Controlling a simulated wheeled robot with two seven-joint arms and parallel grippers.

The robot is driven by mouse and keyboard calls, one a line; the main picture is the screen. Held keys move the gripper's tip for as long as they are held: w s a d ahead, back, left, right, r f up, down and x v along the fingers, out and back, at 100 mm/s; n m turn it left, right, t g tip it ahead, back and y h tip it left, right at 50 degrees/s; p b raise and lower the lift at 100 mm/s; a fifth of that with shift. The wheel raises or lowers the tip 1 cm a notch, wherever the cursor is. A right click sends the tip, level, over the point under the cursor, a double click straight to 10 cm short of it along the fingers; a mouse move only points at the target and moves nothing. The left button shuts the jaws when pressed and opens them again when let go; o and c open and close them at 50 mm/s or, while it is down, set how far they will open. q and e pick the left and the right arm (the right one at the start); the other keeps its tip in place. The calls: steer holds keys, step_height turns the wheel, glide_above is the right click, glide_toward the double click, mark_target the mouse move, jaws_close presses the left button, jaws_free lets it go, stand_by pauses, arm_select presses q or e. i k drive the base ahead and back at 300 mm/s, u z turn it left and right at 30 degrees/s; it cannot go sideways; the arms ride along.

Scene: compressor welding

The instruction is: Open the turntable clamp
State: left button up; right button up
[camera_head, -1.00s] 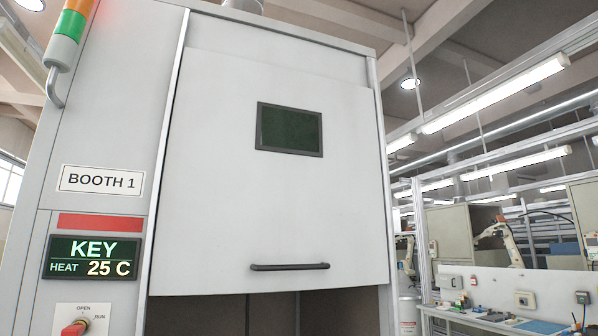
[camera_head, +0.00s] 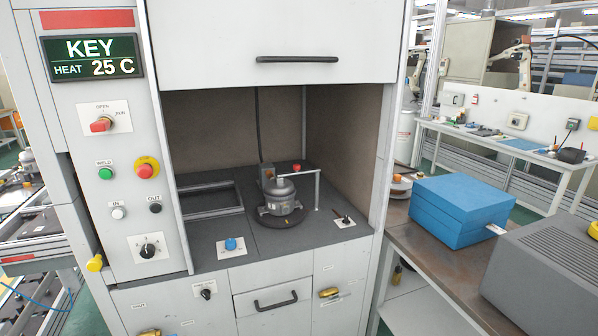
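A grey metal compressor (camera_head: 281,198) stands upright on a dark round turntable (camera_head: 284,219) inside the booth. A pale bar on a thin post (camera_head: 317,190) reaches over toward the compressor's top, with a red knob (camera_head: 296,168) near it. A small lever on a white plate (camera_head: 344,220) is to the right of the turntable, and a blue knob on a white plate (camera_head: 231,245) is at the front left. I cannot tell which part works the clamp, or whether the clamp is open or shut. Neither of my grippers is in view.
The booth door (camera_head: 280,40) is raised, with a black handle (camera_head: 298,59). The control panel on the left has a red key switch (camera_head: 102,124) and a display (camera_head: 93,57) reading KEY, HEAT 25 C. A bench at right holds a blue box (camera_head: 460,208) and a grey case (camera_head: 548,268).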

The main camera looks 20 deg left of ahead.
mark_target(297, 167)
steer(key=u, duration=0.55)
steer(key=k, duration=0.65)
steer(key=u, duration=1.2)
steer(key=i, duration=1.5)
steer(key=z, duration=0.65)
steer(key=i, duration=0.6)
steer(key=z, duration=0.6)
